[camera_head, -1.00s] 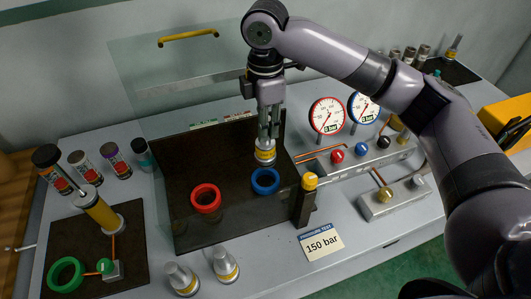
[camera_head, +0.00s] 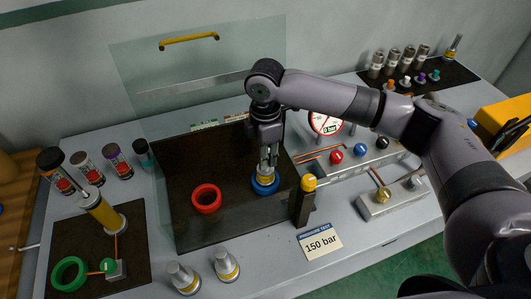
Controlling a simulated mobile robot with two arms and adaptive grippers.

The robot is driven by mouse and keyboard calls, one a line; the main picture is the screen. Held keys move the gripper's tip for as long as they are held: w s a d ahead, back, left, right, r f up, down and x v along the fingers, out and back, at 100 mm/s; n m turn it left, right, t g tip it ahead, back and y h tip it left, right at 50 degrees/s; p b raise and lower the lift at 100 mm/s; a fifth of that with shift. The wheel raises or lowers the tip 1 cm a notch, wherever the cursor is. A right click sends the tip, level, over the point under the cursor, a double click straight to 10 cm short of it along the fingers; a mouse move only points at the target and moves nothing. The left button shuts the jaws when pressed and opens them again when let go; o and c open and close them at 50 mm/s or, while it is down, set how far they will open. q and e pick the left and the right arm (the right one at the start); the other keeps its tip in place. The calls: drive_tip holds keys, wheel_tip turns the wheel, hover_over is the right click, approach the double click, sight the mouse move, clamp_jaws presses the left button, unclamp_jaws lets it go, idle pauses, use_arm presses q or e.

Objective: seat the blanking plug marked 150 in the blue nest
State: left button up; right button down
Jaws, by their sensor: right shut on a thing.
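My right gripper (camera_head: 267,165) comes down from above and is shut on a grey metal plug with a yellow band (camera_head: 264,177). The plug is upright at the blue ring nest (camera_head: 265,189), its lower end hidden within or behind the ring. I cannot tell whether it sits fully down. The number on its band is too small to read. My left gripper is out of view.
A red ring nest (camera_head: 206,198) lies left on the same dark mat (camera_head: 225,226). Two similar plugs (camera_head: 226,264) stand at the front. A black post with a yellow top (camera_head: 305,200) stands close right of the blue nest. A clear shield (camera_head: 205,80) rises behind, and a "150 bar" card (camera_head: 320,242) lies in front.

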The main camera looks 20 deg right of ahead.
drive_tip(key=c, duration=1.9)
unclamp_jaws()
drive_tip(key=shift+f, duration=0.1)
drive_tip(key=o, duration=0.5)
drive_tip(key=shift+c, duration=0.2)
wheel_tip(320, 180, up, 12)
drive_tip(key=b, duration=0.2)
drive_tip(key=shift+r, duration=0.2)
